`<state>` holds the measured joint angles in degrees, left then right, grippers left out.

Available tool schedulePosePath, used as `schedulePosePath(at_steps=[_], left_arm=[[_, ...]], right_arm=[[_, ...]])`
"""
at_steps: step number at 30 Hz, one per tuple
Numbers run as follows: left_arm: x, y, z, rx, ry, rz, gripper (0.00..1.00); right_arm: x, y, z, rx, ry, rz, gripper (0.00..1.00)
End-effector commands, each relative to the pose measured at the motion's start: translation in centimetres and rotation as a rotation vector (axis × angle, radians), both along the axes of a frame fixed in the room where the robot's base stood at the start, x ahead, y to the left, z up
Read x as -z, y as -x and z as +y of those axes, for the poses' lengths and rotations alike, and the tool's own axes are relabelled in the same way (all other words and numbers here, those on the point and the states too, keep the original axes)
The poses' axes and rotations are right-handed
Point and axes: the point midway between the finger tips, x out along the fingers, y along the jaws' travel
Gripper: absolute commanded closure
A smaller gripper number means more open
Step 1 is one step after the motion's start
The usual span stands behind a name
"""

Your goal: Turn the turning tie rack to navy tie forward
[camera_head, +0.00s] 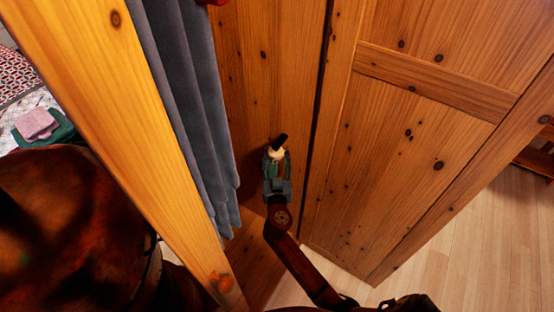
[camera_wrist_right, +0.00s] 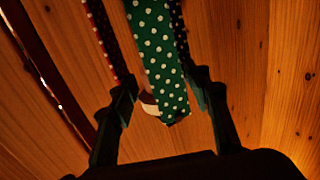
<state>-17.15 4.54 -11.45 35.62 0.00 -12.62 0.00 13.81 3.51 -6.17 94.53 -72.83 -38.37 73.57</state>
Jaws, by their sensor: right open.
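In the right wrist view, a green tie with white dots (camera_wrist_right: 155,45) hangs between the spread fingers of my right gripper (camera_wrist_right: 163,82). A dark tie with small pale-red dots (camera_wrist_right: 103,40) hangs to its left. Another dark dotted tie (camera_wrist_right: 179,35) shows at its right edge, partly hidden. I cannot tell which dark tie is navy. The rack's body is not clearly visible. In the head view my right gripper (camera_head: 278,158) is inside the wooden wardrobe, small and seen from above. My left gripper is not in view.
A grey-blue hanging cloth (camera_head: 185,90) is left of my right gripper. A wooden wardrobe edge (camera_head: 105,110) crosses the left side, and a panelled door (camera_head: 425,130) stands at the right. Pale floor (camera_head: 470,245) is clear at lower right. Folded cloths (camera_head: 38,124) lie far left.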

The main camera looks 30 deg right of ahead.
Motion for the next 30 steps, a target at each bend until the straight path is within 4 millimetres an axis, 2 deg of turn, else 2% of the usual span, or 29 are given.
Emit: schedulePosePath(at_steps=[2,20,21,22,30], left_arm=[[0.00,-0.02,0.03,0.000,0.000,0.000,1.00],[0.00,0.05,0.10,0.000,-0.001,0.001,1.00],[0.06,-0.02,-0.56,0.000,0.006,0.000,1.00],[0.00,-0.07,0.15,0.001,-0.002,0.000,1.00],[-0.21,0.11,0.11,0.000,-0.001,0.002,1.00]], right_arm=[[0.00,0.04,-0.05,0.001,0.000,0.000,0.56],[0.00,0.00,0.07,-0.001,0.000,0.000,0.96],[-0.02,0.05,-0.74,0.001,0.002,0.000,0.98],[-0.02,0.03,-0.46,0.000,0.001,0.000,0.98],[-0.08,0.08,-0.13,-0.043,0.000,-0.001,0.98]])
